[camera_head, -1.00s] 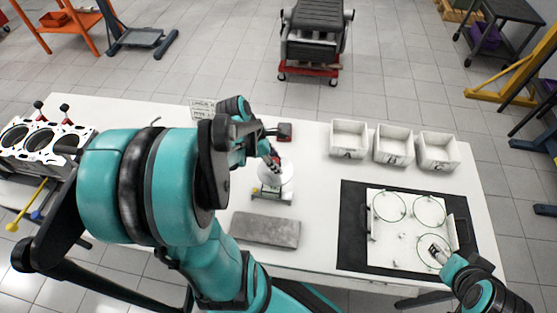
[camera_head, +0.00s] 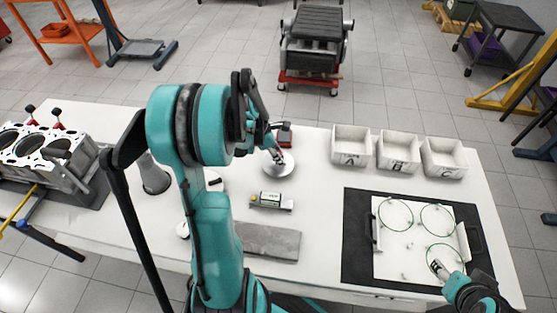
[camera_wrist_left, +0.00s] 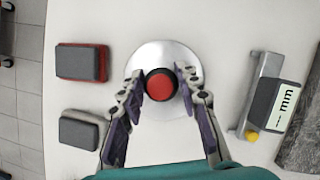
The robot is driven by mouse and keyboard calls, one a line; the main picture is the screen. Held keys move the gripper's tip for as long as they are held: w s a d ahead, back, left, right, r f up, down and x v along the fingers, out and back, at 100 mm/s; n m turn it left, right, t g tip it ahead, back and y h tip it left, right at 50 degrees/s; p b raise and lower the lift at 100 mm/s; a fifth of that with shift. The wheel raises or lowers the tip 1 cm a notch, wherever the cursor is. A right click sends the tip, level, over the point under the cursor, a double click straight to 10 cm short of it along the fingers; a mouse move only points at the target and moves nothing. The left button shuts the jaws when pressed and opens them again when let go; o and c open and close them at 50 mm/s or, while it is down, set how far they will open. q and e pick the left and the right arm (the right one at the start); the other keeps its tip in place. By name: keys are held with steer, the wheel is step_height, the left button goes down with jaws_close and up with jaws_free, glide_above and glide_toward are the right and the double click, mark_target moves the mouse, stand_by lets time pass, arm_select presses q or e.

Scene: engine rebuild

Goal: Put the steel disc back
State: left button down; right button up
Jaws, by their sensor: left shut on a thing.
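The steel disc (camera_head: 270,170) is a round, shiny plate with a red, black-rimmed knob (camera_wrist_left: 160,86) at its centre. It also shows from above in the left wrist view (camera_wrist_left: 164,52). My left gripper (camera_head: 278,154) is shut on the knob, with one finger on each side. The disc is at or just above the white table top; I cannot tell if it touches. My right gripper (camera_head: 437,267) is low over the white board at the right, by a green ring; its jaw opening is unclear.
A gauge with an "mm" display (camera_head: 270,199) stands just in front of the disc. Red and grey blocks (camera_wrist_left: 82,62) lie beside it. A grey slab (camera_head: 267,241) is nearer. Bins A (camera_head: 350,159), B and C stand at right. An engine block (camera_head: 40,150) is far left.

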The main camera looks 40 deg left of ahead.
arm_select(q)
steer(key=shift+f, duration=0.85)
steer(key=shift+f, duration=0.1)
steer(key=c, duration=1.1)
jaws_free()
